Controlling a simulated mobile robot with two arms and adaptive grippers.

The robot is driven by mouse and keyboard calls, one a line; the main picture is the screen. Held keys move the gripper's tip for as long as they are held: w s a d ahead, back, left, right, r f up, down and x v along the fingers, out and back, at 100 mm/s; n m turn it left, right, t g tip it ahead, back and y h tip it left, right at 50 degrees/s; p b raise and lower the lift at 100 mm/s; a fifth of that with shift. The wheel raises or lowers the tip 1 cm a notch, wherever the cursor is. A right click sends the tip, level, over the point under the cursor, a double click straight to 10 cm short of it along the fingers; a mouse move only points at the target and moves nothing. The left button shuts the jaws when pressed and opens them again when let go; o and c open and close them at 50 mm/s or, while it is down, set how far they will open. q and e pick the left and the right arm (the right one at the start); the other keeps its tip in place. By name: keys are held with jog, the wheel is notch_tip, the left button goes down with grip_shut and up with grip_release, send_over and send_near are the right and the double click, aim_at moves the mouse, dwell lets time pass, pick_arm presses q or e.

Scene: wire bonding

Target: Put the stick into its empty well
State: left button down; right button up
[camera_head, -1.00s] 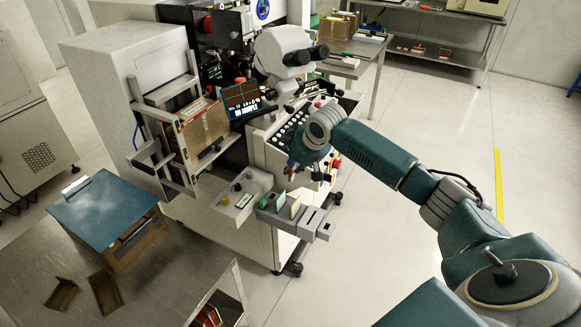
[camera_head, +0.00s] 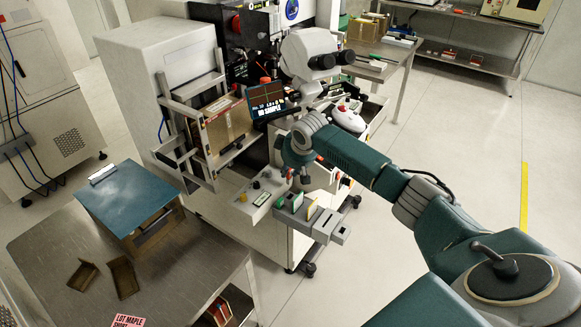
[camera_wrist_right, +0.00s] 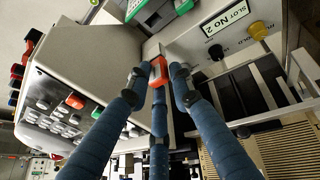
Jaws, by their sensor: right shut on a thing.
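My right gripper (camera_head: 303,176) hangs fingers-down over the machine's front ledge, just above a grey stepped rack (camera_head: 328,228). In the right wrist view the blue fingers (camera_wrist_right: 158,82) are closed around a small orange-red and white piece, which I take for the stick (camera_wrist_right: 158,70). Most of it is hidden by the fingers. A yellow card (camera_head: 311,213) and a green one (camera_head: 294,201) stand in the rack near the gripper. I cannot tell which well is empty. The left gripper is not in view.
A button panel (camera_wrist_right: 60,108) and a plate marked "SLOT No 2" (camera_wrist_right: 227,18) lie close to the fingers. A microscope (camera_head: 312,55) stands above the machine. A steel table (camera_head: 187,285) with a blue-topped box (camera_head: 130,195) is at left. The floor at right is clear.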

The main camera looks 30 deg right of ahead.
aim_at(290, 182)
jog(key=shift+f+b, duration=1.1)
jog(key=shift+f, duration=1.75)
jog(key=shift+p, duration=0.4)
jog(key=shift+p, duration=0.65)
jog(key=shift+f+b, duration=1)
jog(key=shift+f, duration=0.9)
jog(key=o, duration=0.9)
jog(key=shift+r, duration=0.1)
